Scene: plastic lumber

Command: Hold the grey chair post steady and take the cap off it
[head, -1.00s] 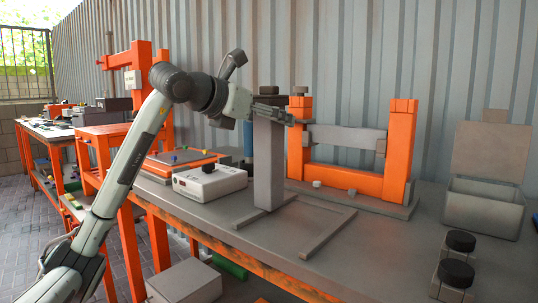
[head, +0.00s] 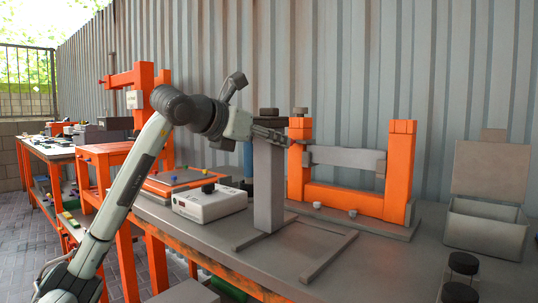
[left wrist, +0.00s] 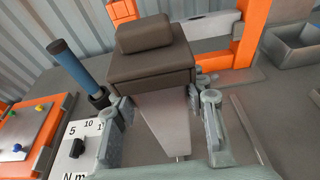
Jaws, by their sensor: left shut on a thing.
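The grey chair post (head: 268,188) stands upright on the bench, on a low grey frame. Its dark brown cap (left wrist: 150,62) is on its top end, with a smaller rounded block on top; it also shows in the head view (head: 268,112). My left gripper (head: 276,136) is shut on the post just below the cap. In the left wrist view its fingers (left wrist: 160,118) lie on either side of the post. My right gripper is not in view.
A white box with a dial (head: 208,203) stands left of the post. An orange frame with a grey crossbar (head: 345,158) stands behind it to the right. A grey open bin (head: 486,230) and black round knobs (head: 463,263) are at the right. The bench front between is clear.

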